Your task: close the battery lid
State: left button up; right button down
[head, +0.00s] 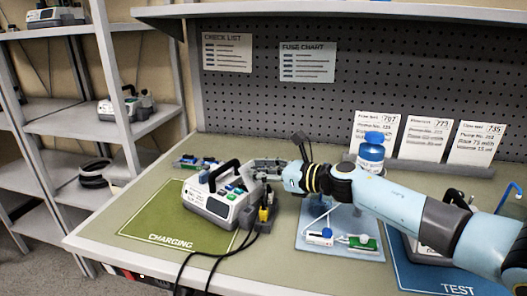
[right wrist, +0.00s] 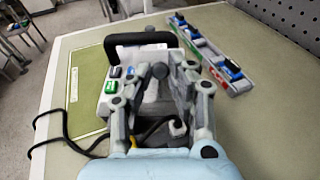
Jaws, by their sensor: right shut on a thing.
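The infusion pump (head: 217,205) is white and grey with a black carry handle and coloured buttons. It stands at the right side of the green charging mat. In the right wrist view the pump (right wrist: 113,88) lies just ahead of my fingers. My right gripper (head: 268,170) reaches in from the right, behind and beside the pump's right end. In its wrist view the right gripper (right wrist: 168,82) is shut on a grey piece, seemingly the battery lid (right wrist: 152,92). The fingers hide most of it, so its angle cannot be told. My left gripper is out of view.
A charging mat (head: 150,224) lies left and a test mat (head: 420,275) right. A blue tray (head: 312,240) with small parts and a blue-capped bottle (head: 371,152) stand near my right arm. Black cables (head: 207,262) hang over the front edge. A rail of parts (right wrist: 215,55) lies behind the pump.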

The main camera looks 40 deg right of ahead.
aim_at(247, 166)
jog(key=g+p, duration=0.1)
jog(key=p, duration=0.2)
jog(key=w+g+h+p, duration=0.1)
jog(key=p, duration=0.2)
jog(key=w+r+g+p, duration=0.1)
jog(key=p, duration=0.2)
jog(key=shift+w+a+g+h, duration=0.1)
jog(key=shift+a+g+h, duration=0.2)
jog(key=shift+a+g, duration=0.1)
jog(key=shift+w+f+g+p, duration=0.1)
jog(key=shift+w+g+p, duration=0.2)
jog(key=shift+g, duration=0.1)
jog(key=shift+w+a+f+g+h, duration=0.2)
jog(key=shift+w+f+g+h, duration=0.15)
jog(key=shift+g, duration=0.55)
jog(key=shift+w+a+f+g+h+b, duration=0.15)
jog(key=shift+w+g+h+b, duration=0.1)
jog(key=shift+g, duration=0.25)
jog(key=shift+w+f+g+h+b, duration=0.15)
jog(key=shift+w+g+h+b, duration=0.05)
jog(key=shift+g, duration=0.3)
jog(key=shift+w+a+f+g+h+b, duration=0.1)
jog(key=shift+w+f+g+h+b, duration=0.2)
jog(key=shift+g+b, duration=0.4)
jog(key=shift+s, duration=0.1)
jog(key=c, duration=1.2)
grip_release()
